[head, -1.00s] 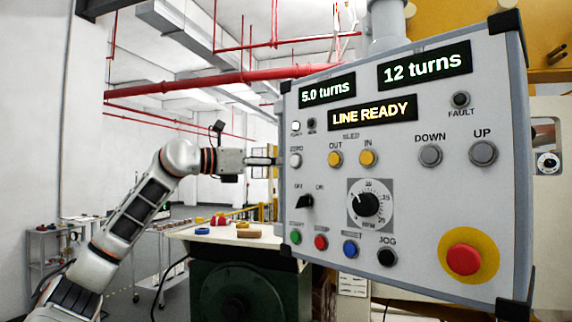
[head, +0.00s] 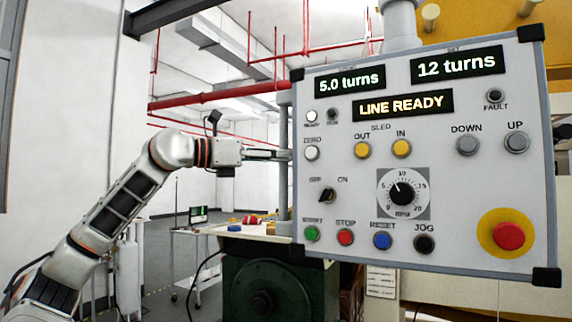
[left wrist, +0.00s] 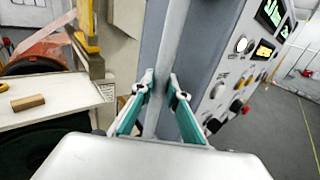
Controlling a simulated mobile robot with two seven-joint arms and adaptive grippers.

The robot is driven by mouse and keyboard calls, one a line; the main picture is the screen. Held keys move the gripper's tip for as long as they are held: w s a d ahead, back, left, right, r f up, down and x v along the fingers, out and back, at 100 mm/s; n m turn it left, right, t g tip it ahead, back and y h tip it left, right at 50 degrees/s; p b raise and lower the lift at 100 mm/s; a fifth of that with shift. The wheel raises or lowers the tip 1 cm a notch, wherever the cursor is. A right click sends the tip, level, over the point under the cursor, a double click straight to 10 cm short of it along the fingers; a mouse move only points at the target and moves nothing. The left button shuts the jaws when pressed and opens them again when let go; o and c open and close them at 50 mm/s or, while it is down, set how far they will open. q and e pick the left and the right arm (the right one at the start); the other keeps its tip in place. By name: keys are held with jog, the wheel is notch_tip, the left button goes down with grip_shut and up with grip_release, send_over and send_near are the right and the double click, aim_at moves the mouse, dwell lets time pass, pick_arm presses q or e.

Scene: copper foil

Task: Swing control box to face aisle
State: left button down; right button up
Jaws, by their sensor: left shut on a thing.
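The control box (head: 350,200) hangs large on the right of the head view from a grey post (head: 401,28). Its panel with lit displays, knobs and buttons faces me almost squarely. A grey upright bar (head: 284,190) shows along its left side. My left gripper (head: 284,155) reaches it from the left and is shut on that bar. In the left wrist view, the gripper's two teal-padded fingers (left wrist: 160,88) close around the grey bar (left wrist: 157,50), beside the box's side wall; the panel (left wrist: 240,75) faces right there. My right gripper is not in view.
Behind and below the box stand a dark green machine (head: 262,285) and a worktop with small items (head: 232,229). A cart (head: 190,245) stands at the back left. A yellow structure (head: 470,18) is behind the box at upper right. Open floor shows right in the left wrist view.

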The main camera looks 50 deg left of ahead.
pick_arm(q)
jog(key=shift+s+d+f+b, duration=0.2)
jog(key=shift+s+d+b, duration=0.1)
jog(key=shift+s+d, duration=0.45)
jog(key=c, duration=2)
grip_release()
jog(key=shift+w+d+r, duration=0.1)
jog(key=shift+d, duration=0.05)
jog(key=shift+r, duration=0.1)
